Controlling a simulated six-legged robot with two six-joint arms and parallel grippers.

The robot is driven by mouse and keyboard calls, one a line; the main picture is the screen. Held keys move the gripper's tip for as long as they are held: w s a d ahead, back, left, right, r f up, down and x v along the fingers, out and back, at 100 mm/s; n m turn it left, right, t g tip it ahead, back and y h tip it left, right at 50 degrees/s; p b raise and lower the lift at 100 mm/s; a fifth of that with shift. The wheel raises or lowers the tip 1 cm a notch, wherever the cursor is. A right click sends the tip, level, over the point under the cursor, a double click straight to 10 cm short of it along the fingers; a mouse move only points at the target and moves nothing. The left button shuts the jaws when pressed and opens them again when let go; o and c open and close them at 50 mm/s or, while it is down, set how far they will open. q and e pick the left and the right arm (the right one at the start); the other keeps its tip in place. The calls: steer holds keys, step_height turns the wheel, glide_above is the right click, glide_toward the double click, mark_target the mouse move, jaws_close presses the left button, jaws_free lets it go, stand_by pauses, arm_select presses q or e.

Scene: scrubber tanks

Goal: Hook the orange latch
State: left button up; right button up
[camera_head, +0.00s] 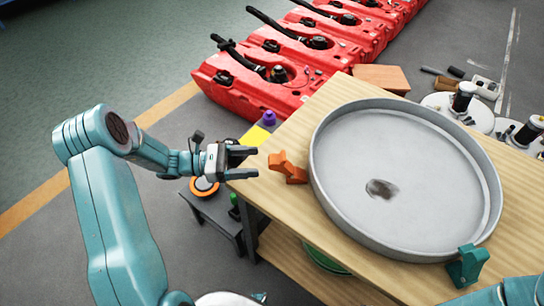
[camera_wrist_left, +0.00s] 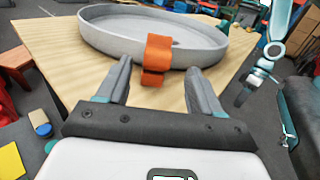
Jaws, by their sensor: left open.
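The orange latch (camera_head: 288,167) stands at the left rim of a round grey lid or pan (camera_head: 322,185) on a wooden table. My left gripper (camera_head: 256,162) is open, its jaws empty, just left of the latch and pointing at it. In the left wrist view the latch (camera_wrist_left: 158,58) shows between and beyond the two fingertips (camera_wrist_left: 158,70), apart from both. A teal latch (camera_head: 467,266) is at the pan's lower right rim. A teal arm, probably my right one, shows in the left wrist view; its dark end (camera_wrist_left: 243,97) is too small to read.
The wooden table (camera_head: 300,225) has bare room left of the pan. Red tanks (camera_head: 270,75) stand in a row behind it. A brown block (camera_head: 382,78) lies at the table's back edge. A dark low stand (camera_head: 218,217) is below my left gripper.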

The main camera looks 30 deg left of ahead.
mark_target(269, 160)
arm_select(q)
steer(key=x, duration=0.6)
steer(key=shift+w+d+f, duration=0.1)
steer(key=shift+w+f, duration=0.05)
steer(key=shift+w, duration=0.1)
steer(key=shift+p, duration=0.3)
jaws_close()
